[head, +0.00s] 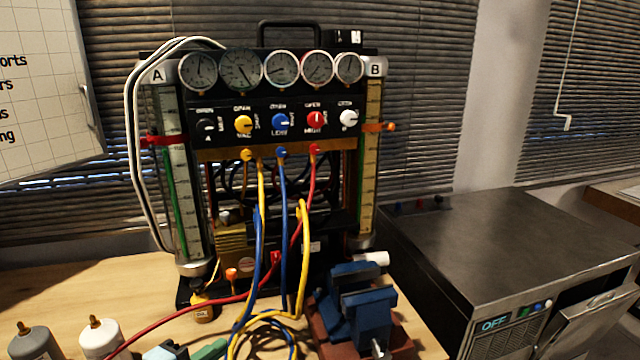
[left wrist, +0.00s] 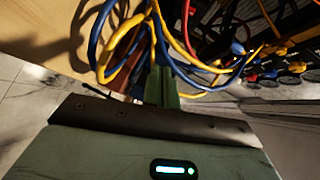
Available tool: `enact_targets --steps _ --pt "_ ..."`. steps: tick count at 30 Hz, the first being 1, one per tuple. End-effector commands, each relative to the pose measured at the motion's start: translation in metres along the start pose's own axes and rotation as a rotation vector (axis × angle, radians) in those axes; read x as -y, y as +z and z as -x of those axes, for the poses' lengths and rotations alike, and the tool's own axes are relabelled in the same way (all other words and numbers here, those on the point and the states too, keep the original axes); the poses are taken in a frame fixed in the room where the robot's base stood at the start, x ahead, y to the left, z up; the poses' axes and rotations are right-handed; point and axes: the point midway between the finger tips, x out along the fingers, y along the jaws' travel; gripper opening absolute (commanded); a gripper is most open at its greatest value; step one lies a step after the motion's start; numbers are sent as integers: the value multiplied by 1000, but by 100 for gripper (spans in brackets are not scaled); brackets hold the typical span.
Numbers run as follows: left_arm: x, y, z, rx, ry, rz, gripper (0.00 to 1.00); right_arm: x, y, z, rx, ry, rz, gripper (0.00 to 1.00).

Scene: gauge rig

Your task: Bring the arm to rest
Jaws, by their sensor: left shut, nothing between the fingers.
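My left gripper (head: 212,349) shows at the bottom edge of the head view, low in front of the gauge rig, beside the looped hoses. In the left wrist view its green fingers (left wrist: 163,84) are together with nothing between them. Yellow and blue hoses (left wrist: 140,45) pass close around the fingertips there; I cannot tell whether they touch. The gauge rig (head: 280,128) stands upright on the bench, with a row of dials, coloured knobs and hoses plugged into its front. Most of my left arm is out of the head view. My right gripper is not in view.
A blue vise (head: 358,305) stands right of the hose loops (head: 265,335). A grey bottle (head: 36,340) and a white bottle (head: 101,338) stand at the front left. A metal cabinet (head: 510,240) is at the right. The wooden bench (head: 70,285) is clear at left behind the bottles.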

Motion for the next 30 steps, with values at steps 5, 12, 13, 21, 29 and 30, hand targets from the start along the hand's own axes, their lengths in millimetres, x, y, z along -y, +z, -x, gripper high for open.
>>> enact_targets --steps 5,12,13,21,29,30 --pt "-27 -10 6 9 24 146 0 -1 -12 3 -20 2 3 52" --pt "-74 -23 22 50 63 399 0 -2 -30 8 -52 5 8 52" --pt "-81 -25 26 59 69 439 0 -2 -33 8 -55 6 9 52" --pt "-160 -43 76 205 121 848 0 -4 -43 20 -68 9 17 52" --pt "-239 -63 153 426 151 1217 0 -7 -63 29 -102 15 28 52" --pt "-250 -66 166 465 152 1267 0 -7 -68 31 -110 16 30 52"
